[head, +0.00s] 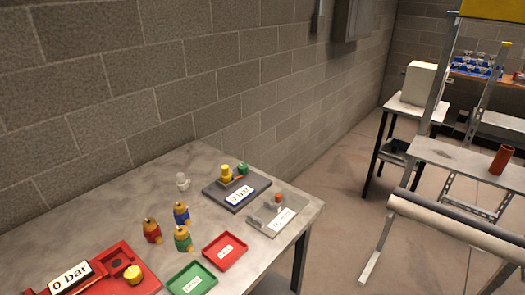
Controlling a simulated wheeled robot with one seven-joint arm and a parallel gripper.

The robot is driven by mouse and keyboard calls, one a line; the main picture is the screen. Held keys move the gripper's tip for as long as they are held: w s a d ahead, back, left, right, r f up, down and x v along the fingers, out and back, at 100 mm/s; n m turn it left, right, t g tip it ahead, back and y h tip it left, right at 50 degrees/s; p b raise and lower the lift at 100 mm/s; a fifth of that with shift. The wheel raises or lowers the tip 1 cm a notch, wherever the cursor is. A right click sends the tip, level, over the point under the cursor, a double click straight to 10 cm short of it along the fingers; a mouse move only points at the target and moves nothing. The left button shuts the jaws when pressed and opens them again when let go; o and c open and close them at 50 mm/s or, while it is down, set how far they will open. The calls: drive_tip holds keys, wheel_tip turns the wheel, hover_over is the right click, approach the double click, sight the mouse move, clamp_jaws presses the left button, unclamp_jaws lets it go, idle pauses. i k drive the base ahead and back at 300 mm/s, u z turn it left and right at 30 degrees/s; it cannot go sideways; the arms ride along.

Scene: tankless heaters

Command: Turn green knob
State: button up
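A small green knob (243,168) sits at the back of a dark grey plate (217,196) on the table, right of a yellow knob (226,172). The plate carries a label reading "0 bar" (240,195). A separate green piece with a yellow top (183,240) stands nearer on the table, behind a green tray (192,280). I cannot tell whether that piece is a knob too. My gripper is not in view.
The grey table (80,220) stands along a block wall. Blue (181,214) and red (152,232) pieces, a red tray (225,251), a red "0 bar" unit (118,255) and a light plate (262,222) are on it. A long pale cylinder (455,222) lies at right.

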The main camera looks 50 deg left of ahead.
sight(243, 168)
drive_tip(key=u, duration=0.35)
drive_tip(key=i, duration=1.15)
drive_tip(key=u, duration=1.65)
drive_tip(key=i, duration=1)
drive_tip(key=u, duration=0.85)
